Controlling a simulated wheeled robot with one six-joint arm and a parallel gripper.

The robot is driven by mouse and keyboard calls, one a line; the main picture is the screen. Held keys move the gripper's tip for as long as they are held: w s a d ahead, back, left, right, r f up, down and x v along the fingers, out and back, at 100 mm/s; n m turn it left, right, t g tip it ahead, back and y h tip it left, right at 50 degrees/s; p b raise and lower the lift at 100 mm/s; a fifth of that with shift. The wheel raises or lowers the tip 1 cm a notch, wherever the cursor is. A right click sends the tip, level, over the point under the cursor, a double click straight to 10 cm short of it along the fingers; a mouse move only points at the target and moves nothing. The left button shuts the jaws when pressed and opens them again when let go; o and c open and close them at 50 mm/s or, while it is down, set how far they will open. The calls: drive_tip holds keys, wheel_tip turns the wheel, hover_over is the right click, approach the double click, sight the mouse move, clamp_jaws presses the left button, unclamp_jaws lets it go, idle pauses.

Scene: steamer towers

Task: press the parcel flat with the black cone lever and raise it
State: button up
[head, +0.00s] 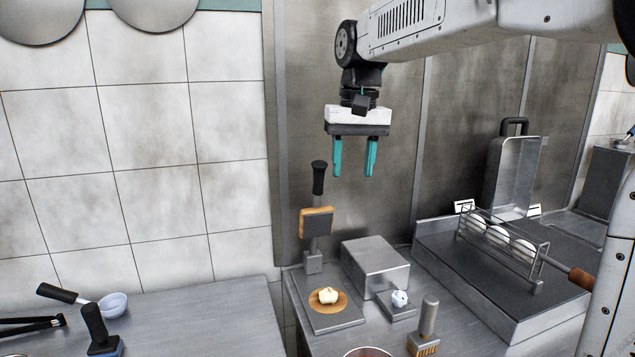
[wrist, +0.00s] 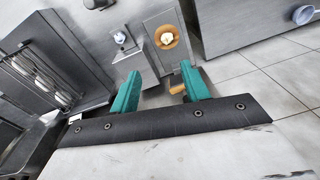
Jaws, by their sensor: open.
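The parcel (head: 329,295) is a small pale lump on a round orange-brown disc on the press's grey base plate (head: 334,324). It also shows in the wrist view (wrist: 167,38). The press stands raised at the back of that plate, with an orange-edged block (head: 316,224) tilted upright. The black cone lever (head: 318,179) points up from its top. My gripper (head: 353,172) is open and empty, teal fingers pointing down, right of the lever and apart from it in the head view. In the wrist view, my right finger partly hides the orange block (wrist: 178,89).
A steel box (head: 376,263) and a small plate with a bluish-white lump (head: 399,298) stand right of the press. A brush (head: 427,318) stands in front. A wire basket (head: 503,245) holds white rounds on the dark griddle. The left counter (head: 200,325) has free room.

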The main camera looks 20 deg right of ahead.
drive_tip(key=m, duration=0.1)
approach(317, 192)
drive_tip(key=shift+w+d+r, duration=0.15)
drive_tip(key=shift+d+r, duration=0.05)
drive_tip(key=shift+d, duration=0.2)
drive_tip(key=shift+w+f, duration=0.15)
drive_tip(key=shift+w, duration=0.15)
drive_tip(key=f, duration=0.7)
drive_tip(key=shift+w+a+f, duration=0.1)
drive_tip(key=shift+a+f, duration=0.15)
drive_tip(key=shift+f, duration=0.05)
drive_tip(key=shift+c, duration=0.4)
clamp_jaws()
drive_tip(key=shift+a, duration=0.1)
